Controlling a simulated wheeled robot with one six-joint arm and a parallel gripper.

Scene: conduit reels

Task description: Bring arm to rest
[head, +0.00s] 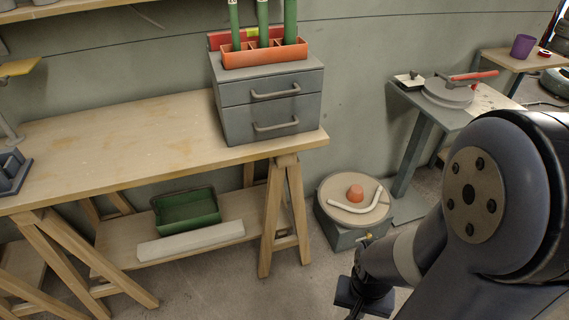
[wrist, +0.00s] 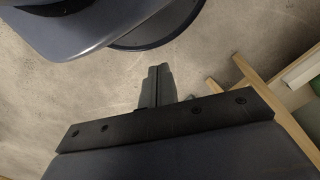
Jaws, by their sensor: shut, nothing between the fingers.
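My arm shows large at the right of the head view, bent downward, with its wrist end low near the bottom edge. My gripper (wrist: 158,72) shows in the wrist view, its two dark fingers together with nothing between them. It points at bare concrete floor. In the head view only the dark wrist end shows near the bottom, and the fingertips are hard to make out there. My gripper touches nothing that I can see.
A wooden workbench (head: 120,140) with a grey drawer unit (head: 270,105) stands at the left. A low grey stand with a round top (head: 340,205) is just beyond my wrist. A grey side table (head: 420,100) stands behind my arm. Floor below the bench front is clear.

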